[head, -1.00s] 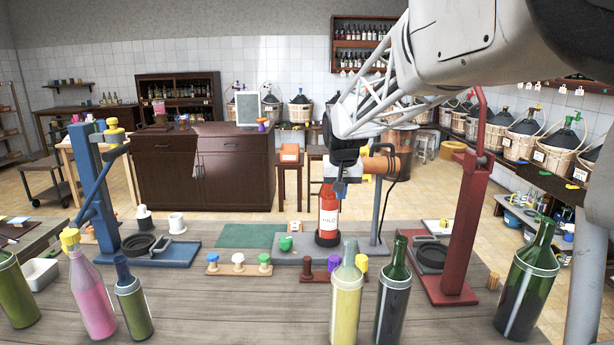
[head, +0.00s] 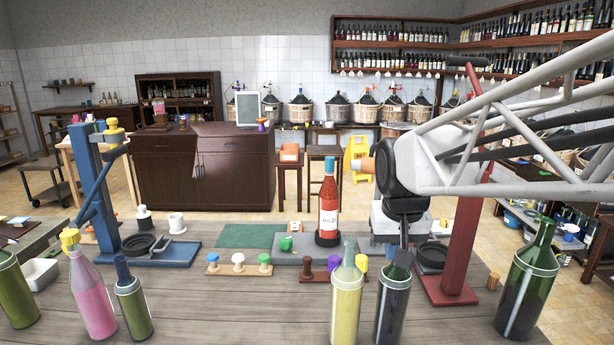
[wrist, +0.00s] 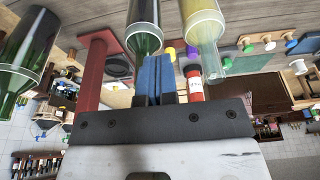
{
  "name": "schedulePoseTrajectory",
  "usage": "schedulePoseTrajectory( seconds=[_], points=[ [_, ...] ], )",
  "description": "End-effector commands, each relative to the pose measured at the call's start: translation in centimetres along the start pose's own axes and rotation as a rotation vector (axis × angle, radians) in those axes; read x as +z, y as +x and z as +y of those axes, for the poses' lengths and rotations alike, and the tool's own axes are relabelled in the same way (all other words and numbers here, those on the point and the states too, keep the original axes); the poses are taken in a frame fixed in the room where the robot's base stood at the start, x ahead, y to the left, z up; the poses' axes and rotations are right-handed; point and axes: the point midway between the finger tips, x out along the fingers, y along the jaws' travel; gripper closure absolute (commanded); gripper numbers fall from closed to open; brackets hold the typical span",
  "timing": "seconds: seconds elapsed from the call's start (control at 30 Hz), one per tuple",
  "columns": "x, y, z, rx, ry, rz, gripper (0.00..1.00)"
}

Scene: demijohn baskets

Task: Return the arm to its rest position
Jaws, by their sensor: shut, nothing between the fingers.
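My gripper (wrist: 154,64) shows its two blue fingers pressed together in the wrist view, with nothing between them. In the head view my arm's end hangs at right of centre, between the red-labelled bottle and the red press stand (head: 462,230). The bottle of red liquid (head: 328,212) stands upright on the grey base (head: 290,259), with a blue top and a white label. It also shows in the wrist view (wrist: 195,86), apart from my fingers. The fingertips are hard to make out in the head view, behind the dark bottle's neck.
A yellow bottle (head: 346,298), a dark green bottle (head: 393,300) and a large green bottle (head: 527,280) stand along the near bench edge. A blue press stand (head: 92,185) is at left. Coloured stoppers sit on a wooden rack (head: 240,270). Bare bench lies in the front middle.

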Motion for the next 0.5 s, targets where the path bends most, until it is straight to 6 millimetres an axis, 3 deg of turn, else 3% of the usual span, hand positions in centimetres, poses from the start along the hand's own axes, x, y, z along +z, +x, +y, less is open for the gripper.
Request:
schedulePoseTrajectory(
  seconds=[0.5],
  points=[
    [13.7, 1.1, 2.2, 0.001, 0.005, 0.000, 1.00]
  ],
)
